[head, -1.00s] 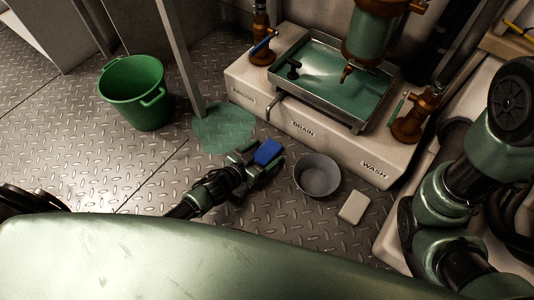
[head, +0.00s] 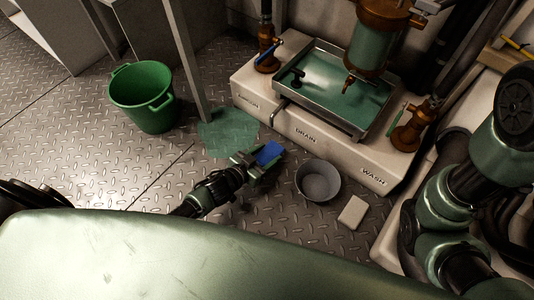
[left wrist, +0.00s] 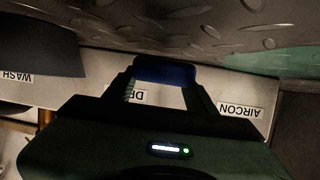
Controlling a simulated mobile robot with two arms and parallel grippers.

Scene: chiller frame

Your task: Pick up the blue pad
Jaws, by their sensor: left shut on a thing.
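The blue pad (head: 269,153) is a small block between the fingers of my left gripper (head: 258,162), in front of the white base unit. The left gripper is shut on the pad. In the left wrist view the pad (left wrist: 165,71) spans the gap between the fingertips (left wrist: 160,85), with the patterned floor behind it. I cannot tell for sure how far the pad is off the floor. My right arm shows at the right edge of the head view, but its gripper is out of view.
A green puddle (head: 228,132) lies just behind the left gripper. A grey bowl (head: 318,181) and a pale block (head: 352,211) are to its right. A green bucket (head: 143,97) stands at left beside a post (head: 187,60). The white unit (head: 333,153) holds a tray (head: 357,128) of green liquid.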

